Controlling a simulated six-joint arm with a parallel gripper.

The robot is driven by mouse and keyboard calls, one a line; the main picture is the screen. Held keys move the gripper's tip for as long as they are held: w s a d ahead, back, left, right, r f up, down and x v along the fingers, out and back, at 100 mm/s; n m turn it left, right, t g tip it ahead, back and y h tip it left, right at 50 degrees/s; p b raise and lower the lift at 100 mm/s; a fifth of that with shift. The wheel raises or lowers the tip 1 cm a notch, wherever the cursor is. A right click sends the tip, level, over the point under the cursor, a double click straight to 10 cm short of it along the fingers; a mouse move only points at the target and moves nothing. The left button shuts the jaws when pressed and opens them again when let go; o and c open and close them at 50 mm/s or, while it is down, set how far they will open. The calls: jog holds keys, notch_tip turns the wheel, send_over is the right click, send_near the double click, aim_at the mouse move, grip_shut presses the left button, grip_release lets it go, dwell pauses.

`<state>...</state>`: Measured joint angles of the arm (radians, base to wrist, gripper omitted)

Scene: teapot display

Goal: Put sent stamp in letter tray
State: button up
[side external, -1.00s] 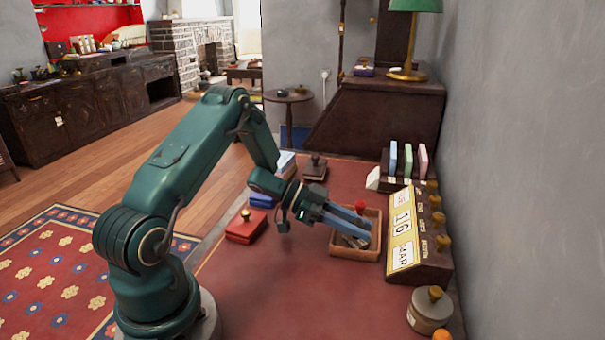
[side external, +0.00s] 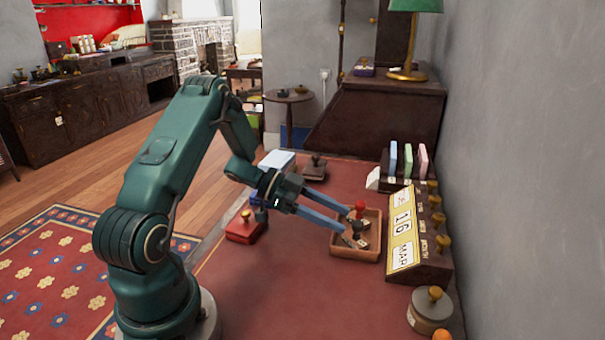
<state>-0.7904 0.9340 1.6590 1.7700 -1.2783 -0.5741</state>
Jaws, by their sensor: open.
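A brown open tray (side external: 345,255) stands on the red desk top, in front of the calendar. Inside it are a red-handled stamp (side external: 360,208), towards the back, and a smaller dark-handled stamp (side external: 357,228) nearer the middle. My gripper (side external: 347,225) reaches in from the left with its two long blue fingers spread apart. Its tips are over or in the tray, near the stamps, with nothing visibly gripped. Whether a tip touches a stamp cannot be told. I cannot read which stamp is marked sent.
A red block with a knob (side external: 243,230) and a pale-blue stack (side external: 277,160) lie left of the tray. A dark stamp (side external: 315,167) stands behind. The calendar block (side external: 405,230) and a round stamp pot (side external: 430,308) line the right. The front desk is clear.

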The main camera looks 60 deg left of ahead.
jog(key=w+a+r+n+t+y, duration=0.1)
jog(key=w+r+n+t+y, duration=0.15)
jog(key=r+y, duration=0.5)
jog(key=w+a+r+n+t+y, duration=0.15)
jog(key=r+n+y, duration=0.3)
jog(key=r, duration=0.65)
jog(key=s+d+f+g, duration=0.2)
jog(key=s+d, duration=0.2)
jog(key=s, duration=0.3)
jog(key=s+d+f+n+g+h, duration=0.1)
jog(key=s+d+f+g, duration=0.2)
jog(key=s, duration=0.4)
jog(key=s+d+f+n+g+h, duration=0.1)
jog(key=s+d+f+g, duration=0.1)
jog(key=s+d, duration=0.4)
jog(key=shift+s+f+g, duration=0.15)
jog(key=shift+s+g, duration=0.45)
jog(key=shift+s, duration=0.3)
